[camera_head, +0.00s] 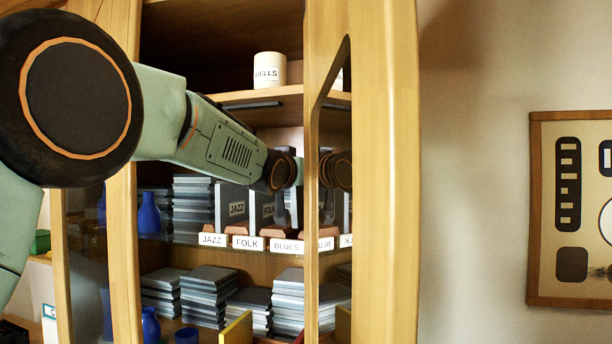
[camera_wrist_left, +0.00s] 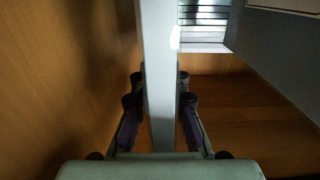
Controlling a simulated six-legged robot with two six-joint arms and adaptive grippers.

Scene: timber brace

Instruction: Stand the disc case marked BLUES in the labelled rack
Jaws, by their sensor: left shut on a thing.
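In the head view my left gripper (camera_head: 293,170) reaches into the cabinet and is shut on an upright grey disc case (camera_head: 294,205). In the left wrist view the case (camera_wrist_left: 160,50) shows edge-on as a pale strip between the fingers (camera_wrist_left: 158,95). Its face marking cannot be read. It stands above or in the slot behind the BLUES label (camera_head: 286,246); whether its bottom touches the rack is hidden. The rack (camera_head: 265,232) also has JAZZ and FOLK labels, with a JAZZ case (camera_head: 236,209) and a FOLK case (camera_head: 267,211) standing behind them. My right gripper is not in view.
The cabinet's glass door (camera_head: 333,200) stands open close to the right of my gripper and reflects it. Stacks of cases (camera_head: 207,290) fill the lower shelf. A blue vase (camera_head: 149,213) stands left of the rack. A white tin (camera_head: 269,70) is on the shelf above.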

